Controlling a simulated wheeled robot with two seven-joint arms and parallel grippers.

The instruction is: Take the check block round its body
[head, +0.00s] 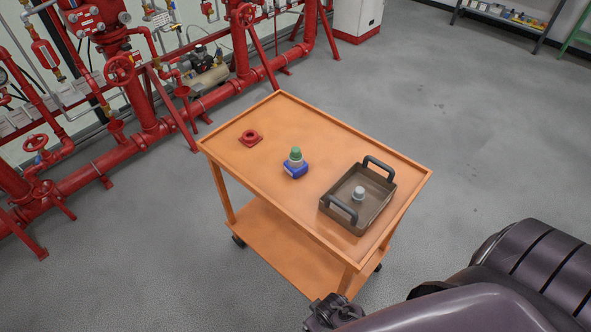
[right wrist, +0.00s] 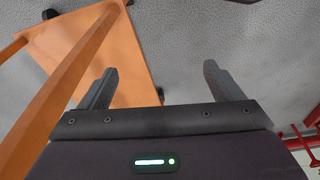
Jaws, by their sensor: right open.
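A small blue block (head: 295,170) with a pale collar and a green cap stands upright near the middle of the orange cart top; it looks like the check block. A red flanged ring piece (head: 250,138) lies to its left on the same top. My right gripper (right wrist: 158,78) is open and empty, its two fingers apart over the floor and the cart's lower shelf. In the head view my right gripper (head: 333,312) is partly visible at the cart's near corner, well apart from the block. The block is not in the right wrist view. My left gripper is in neither view.
The orange cart (head: 225,150) has a raised rim. A brown tray (head: 335,215) with two dark handles stands at its right, holding a grey capped piece (head: 358,193). Red pipework (head: 150,125) lines the wall at left. The floor (head: 480,130) at right is clear.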

